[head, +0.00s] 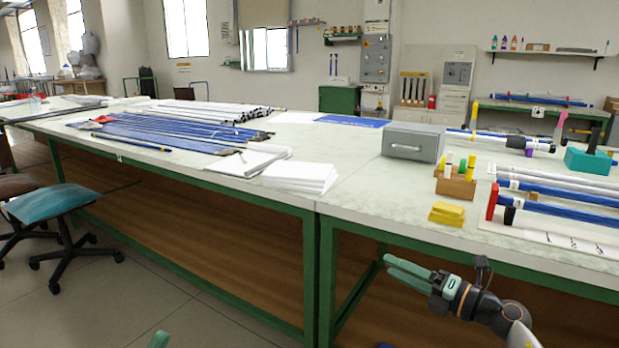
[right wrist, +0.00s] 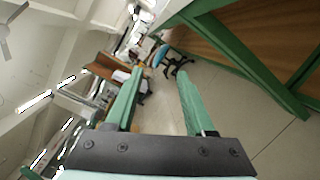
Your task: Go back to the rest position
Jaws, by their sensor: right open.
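My right gripper (head: 389,265) has green fingers and hangs in front of the green-framed workbench (head: 345,200), below the level of its top. It is open and empty. In the right wrist view its two fingers (right wrist: 160,76) stand apart, with only floor and distant furniture seen between them. Of my left gripper, only a small green tip (head: 159,340) shows at the bottom edge of the head view. The rest of it is out of the picture.
The bench's front edge is close to my right gripper. On top are blue rods (head: 165,132), paper stacks (head: 300,176), a grey box (head: 413,142), yellow blocks (head: 446,213) and racked rods (head: 560,205). A teal stool (head: 48,203) stands at left. The floor in front is clear.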

